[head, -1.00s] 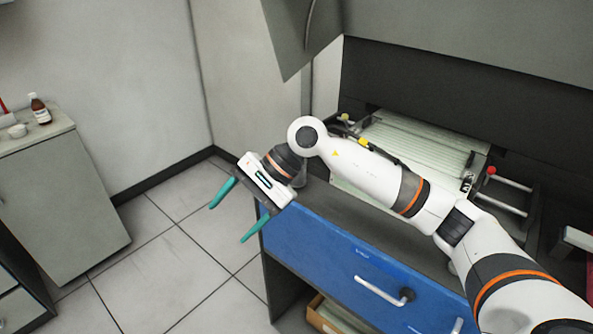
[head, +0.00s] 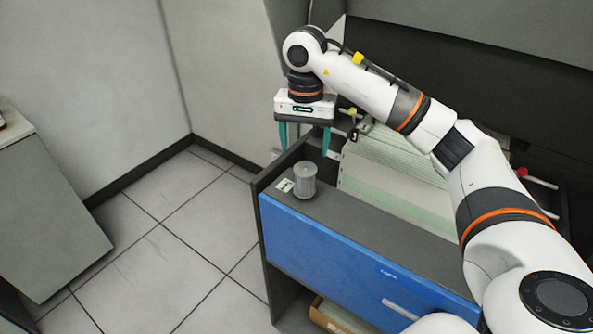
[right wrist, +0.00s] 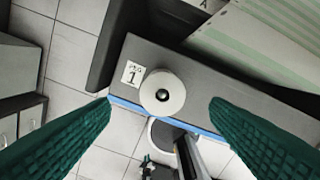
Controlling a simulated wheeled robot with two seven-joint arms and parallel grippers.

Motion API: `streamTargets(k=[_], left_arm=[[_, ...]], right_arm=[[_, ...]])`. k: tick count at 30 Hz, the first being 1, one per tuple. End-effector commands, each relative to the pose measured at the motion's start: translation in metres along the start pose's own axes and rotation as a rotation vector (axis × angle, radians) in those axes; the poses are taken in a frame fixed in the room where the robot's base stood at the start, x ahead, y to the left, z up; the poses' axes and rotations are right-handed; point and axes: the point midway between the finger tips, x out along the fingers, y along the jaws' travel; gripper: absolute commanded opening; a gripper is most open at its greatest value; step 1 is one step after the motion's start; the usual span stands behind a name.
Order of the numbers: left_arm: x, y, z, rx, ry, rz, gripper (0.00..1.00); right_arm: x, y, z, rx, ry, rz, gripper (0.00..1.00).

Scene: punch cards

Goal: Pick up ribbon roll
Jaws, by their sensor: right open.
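The ribbon roll (head: 305,181) is a small grey ribbed cylinder standing upright on the dark ledge (head: 345,212) above the blue panel. In the right wrist view the roll (right wrist: 162,92) shows from above as a pale disc with a dark centre hole, between the two fingers but lower down. My right gripper (head: 304,152) is open and empty, with teal fingers pointing down. In the head view it hangs just above and behind the roll, apart from it. My left gripper is not in view.
A label marked 1 (right wrist: 132,74) lies on the ledge beside the roll. Green-striped paper (head: 400,165) fills the machine behind the ledge. A raised dark side panel (head: 268,180) stands at the ledge's left end. A blue drawer front (head: 350,255) is below. Open tiled floor lies at left.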

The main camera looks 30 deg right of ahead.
Motion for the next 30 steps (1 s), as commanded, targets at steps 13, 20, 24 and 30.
streamTargets(k=[13,20,24,30], left_arm=[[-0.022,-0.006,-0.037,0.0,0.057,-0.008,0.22],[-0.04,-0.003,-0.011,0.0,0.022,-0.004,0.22],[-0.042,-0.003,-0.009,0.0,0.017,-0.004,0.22],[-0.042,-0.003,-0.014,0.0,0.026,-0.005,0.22]], right_arm=[[0.056,0.0,0.0,0.0,0.003,0.0,0.71],[0.088,0.002,0.001,0.001,0.006,-0.002,0.71],[0.102,0.002,0.001,0.0,0.003,0.0,0.71],[0.106,0.002,0.002,0.0,0.001,0.002,0.71]])
